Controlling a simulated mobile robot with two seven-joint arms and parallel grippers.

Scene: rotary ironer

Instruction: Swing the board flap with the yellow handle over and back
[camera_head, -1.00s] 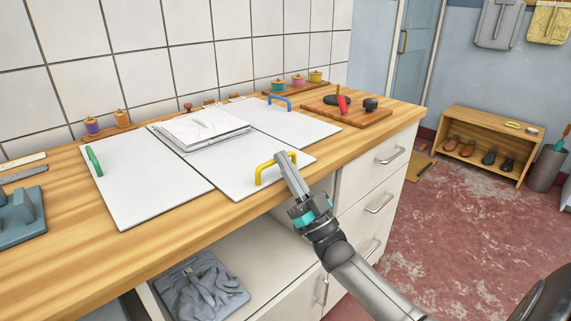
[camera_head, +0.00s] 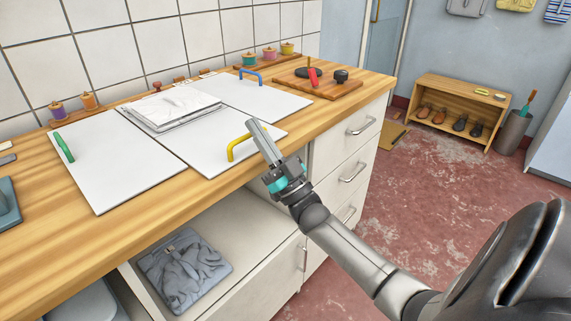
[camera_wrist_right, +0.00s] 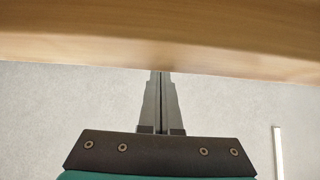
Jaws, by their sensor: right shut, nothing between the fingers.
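The white board flap (camera_head: 209,158) with the yellow handle (camera_head: 238,147) lies flat on the wooden counter near its front edge. The yellow handle stands up as an arch toward the flap's front right. My right gripper (camera_head: 253,124) is shut and empty, its fingers pointing up beside the right end of the yellow handle. I cannot tell from the head view whether it touches the handle. In the right wrist view the shut fingers (camera_wrist_right: 161,75) show against the counter's front edge (camera_wrist_right: 160,52), with no handle in sight. My left gripper is not in view.
Other white flaps have a green handle (camera_head: 64,148) at left and a blue handle (camera_head: 251,75) at back. A cutting board (camera_head: 318,88) with a red-handled item is at right. Drawers with metal handles (camera_head: 361,127) sit below.

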